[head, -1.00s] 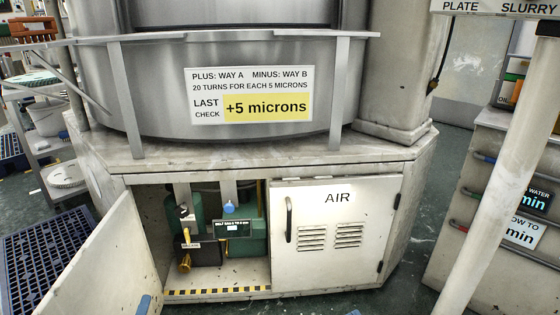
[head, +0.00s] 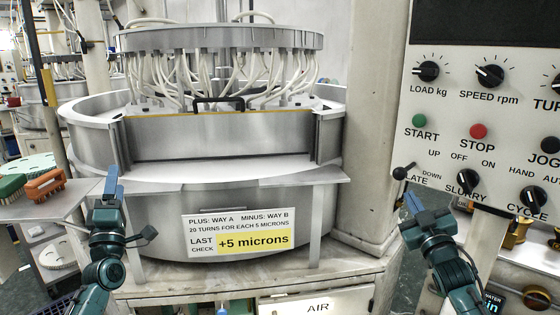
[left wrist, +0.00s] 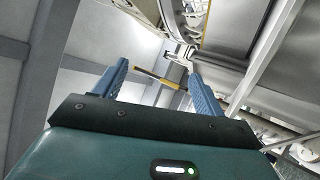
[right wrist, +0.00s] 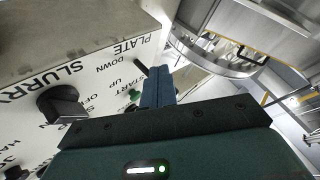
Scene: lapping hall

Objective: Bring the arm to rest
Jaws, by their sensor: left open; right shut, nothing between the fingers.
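My left gripper (head: 112,182) points upward in front of the left side of the lapping machine (head: 150,215), beside the side shelf. In the left wrist view its two blue fingers (left wrist: 155,82) stand apart with nothing between them. My right gripper (head: 411,203) points upward in front of the machine's pillar, just left of and below the control panel. In the right wrist view its blue fingers (right wrist: 158,87) are together and hold nothing. Both forearms come up from the bottom of the head view.
The control panel (head: 450,120) with knobs and buttons stands close to my right gripper. A shelf (head: 60,208) with an orange brush (head: 46,186) and a green brush (head: 12,187) lies left of my left gripper. The AIR cabinet door (head: 315,303) shows at the bottom.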

